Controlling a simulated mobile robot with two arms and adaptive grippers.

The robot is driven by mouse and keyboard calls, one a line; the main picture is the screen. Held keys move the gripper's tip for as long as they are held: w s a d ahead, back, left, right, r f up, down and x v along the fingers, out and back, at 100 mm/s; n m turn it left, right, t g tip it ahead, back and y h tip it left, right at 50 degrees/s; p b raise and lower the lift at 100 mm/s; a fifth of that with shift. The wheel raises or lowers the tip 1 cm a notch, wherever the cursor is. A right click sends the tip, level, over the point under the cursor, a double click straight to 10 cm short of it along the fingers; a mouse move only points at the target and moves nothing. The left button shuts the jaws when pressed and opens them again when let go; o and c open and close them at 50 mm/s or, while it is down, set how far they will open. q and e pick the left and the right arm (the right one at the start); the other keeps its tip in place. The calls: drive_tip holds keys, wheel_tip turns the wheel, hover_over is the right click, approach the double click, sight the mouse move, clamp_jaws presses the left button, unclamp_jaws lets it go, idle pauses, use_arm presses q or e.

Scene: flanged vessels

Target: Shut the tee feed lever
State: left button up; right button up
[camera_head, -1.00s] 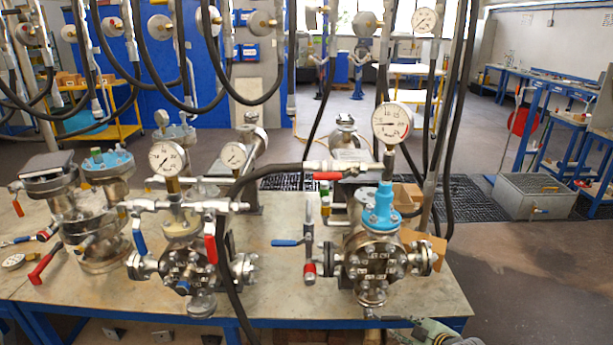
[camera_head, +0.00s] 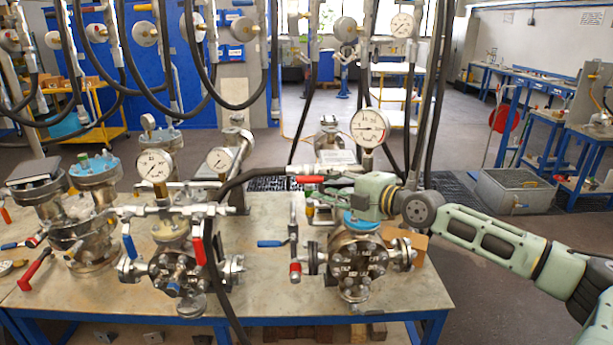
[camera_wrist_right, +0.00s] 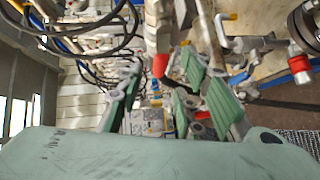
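A short red lever (camera_head: 309,179) sits on the pipework at the hose end, left of the gauge (camera_head: 369,127) above the right flanged vessel (camera_head: 352,266). I take it for the tee feed lever; it lies roughly level, in line with the hose. My right gripper (camera_head: 322,202) is just below and right of it, in front of the pipework; its fingertips are hard to make out there. In the right wrist view the gripper (camera_wrist_right: 160,72) is open, and a red end (camera_wrist_right: 160,65) shows between its green fingers. Contact cannot be told. My left gripper is out of view.
A blue lever (camera_head: 272,243) and a red knob (camera_head: 295,268) stand left of the vessel. Another gauged vessel (camera_head: 174,270) stands left on the table (camera_head: 270,302). Hoses hang close behind the gripper.

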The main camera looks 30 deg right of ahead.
sight(312, 179)
drive_tip(key=shift+w+a+r+p, duration=0.15)
drive_tip(key=shift+w+r+p, duration=0.1)
drive_tip(key=shift+w+p, duration=0.15)
drive_tip(key=p+x, duration=0.2)
drive_tip(key=x, duration=0.3)
drive_tip(key=shift+s+a+f+p, duration=0.1)
drive_tip(key=shift+p, duration=0.3)
drive_tip(key=shift+w+a+f, duration=0.2)
drive_tip(key=shift+w+f, duration=0.05)
drive_tip(key=shift+w, duration=0.3)
drive_tip(key=shift+c, duration=0.2)
clamp_jaws()
